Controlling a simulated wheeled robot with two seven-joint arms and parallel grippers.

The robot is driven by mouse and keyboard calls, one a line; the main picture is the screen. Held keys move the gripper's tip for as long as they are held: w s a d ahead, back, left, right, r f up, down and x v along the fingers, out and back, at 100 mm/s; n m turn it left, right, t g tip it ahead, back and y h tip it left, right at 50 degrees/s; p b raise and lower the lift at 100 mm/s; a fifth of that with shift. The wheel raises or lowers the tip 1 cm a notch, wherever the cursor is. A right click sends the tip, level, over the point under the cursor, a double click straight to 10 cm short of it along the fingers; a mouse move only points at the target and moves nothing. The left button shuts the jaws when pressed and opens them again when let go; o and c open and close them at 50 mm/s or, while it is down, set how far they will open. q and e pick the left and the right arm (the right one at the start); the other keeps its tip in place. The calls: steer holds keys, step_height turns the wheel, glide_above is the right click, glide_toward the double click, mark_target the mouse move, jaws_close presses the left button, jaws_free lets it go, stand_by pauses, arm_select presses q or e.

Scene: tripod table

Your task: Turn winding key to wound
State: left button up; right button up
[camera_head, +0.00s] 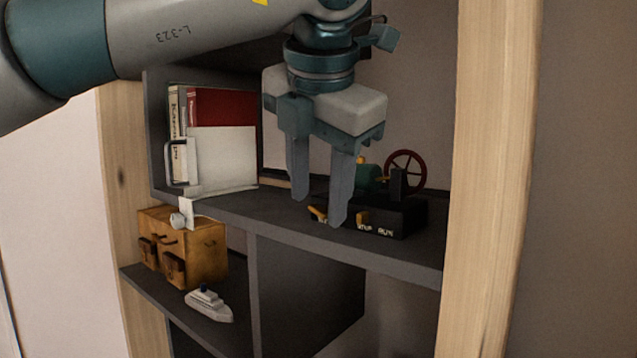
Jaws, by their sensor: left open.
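A small machine with a black base (403,218), a green body (369,178) and a red spoked wheel (405,172) stands on the upper shelf at the right. White lettering, partly hidden, shows on the front of its base. Small yellow-orange parts (362,217) sit at the base's front, and another one (317,214) shows between my fingers; I cannot tell which is the winding key. My left gripper (319,212) is open, pointing down, with its fingers in front of the left end of the machine. Contact cannot be told. My right gripper is not in view.
Books (221,106) and a white box or binder (222,160) stand on the upper shelf (285,224) at the left. A wooden post (492,180) stands close to the machine's right.

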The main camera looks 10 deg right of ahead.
arm_select(q)
steer(key=shift+w+f, duration=0.1)
steer(key=shift+f, duration=0.1)
steer(key=c, duration=1.1)
steer(key=shift+o, duration=0.2)
steer(key=shift+d+f+t+y+b, duration=0.15)
steer(key=shift+f+t+y+b, duration=0.2)
steer(key=shift+b, duration=0.55)
steer(key=shift+r+t, duration=0.25)
steer(key=shift+r, duration=0.05)
steer(key=o, duration=1.1)
steer(key=shift+c, duration=0.2)
